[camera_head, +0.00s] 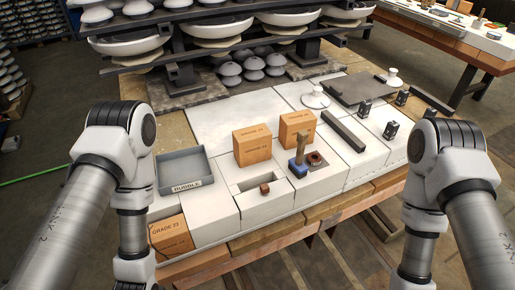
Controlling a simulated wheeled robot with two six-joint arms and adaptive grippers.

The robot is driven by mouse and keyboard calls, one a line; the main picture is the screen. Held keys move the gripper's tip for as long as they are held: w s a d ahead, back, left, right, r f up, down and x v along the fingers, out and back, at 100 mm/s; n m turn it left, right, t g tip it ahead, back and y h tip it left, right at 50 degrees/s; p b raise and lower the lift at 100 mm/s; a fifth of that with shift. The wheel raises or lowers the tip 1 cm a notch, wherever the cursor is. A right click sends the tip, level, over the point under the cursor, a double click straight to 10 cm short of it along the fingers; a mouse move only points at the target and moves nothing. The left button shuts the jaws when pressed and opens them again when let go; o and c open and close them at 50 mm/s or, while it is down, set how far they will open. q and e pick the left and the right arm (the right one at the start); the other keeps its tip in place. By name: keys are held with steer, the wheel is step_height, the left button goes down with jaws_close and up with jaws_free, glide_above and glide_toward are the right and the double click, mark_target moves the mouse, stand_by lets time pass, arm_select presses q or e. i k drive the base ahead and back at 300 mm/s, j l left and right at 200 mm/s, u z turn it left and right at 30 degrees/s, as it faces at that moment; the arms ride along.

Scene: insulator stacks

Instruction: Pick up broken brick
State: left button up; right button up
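An orange brick (170,237) marked GRADE 23 lies at the front left of the work surface, partly hidden by my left arm; a dark crack-like line crosses its face. Two more orange bricks stand upright farther back, one in the middle (252,147) and one right of it (297,131); they look whole. A grey tray (203,167) labelled RUBBLE sits left of them and looks empty. Both my arms hang down at the sides of the view; neither gripper shows, as both arms run out at the bottom edge.
A small brown block (265,189) sits in a recess among the pale blocks. Dark bars and small dark pieces lie at the right. Racks of white insulators (222,27) stand behind.

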mark_target(171, 237)
steer(key=u, duration=0.35)
steer(key=i+j+u, duration=0.1)
steer(key=u, duration=0.2)
steer(key=i+u, duration=0.1)
steer(key=u, duration=0.25)
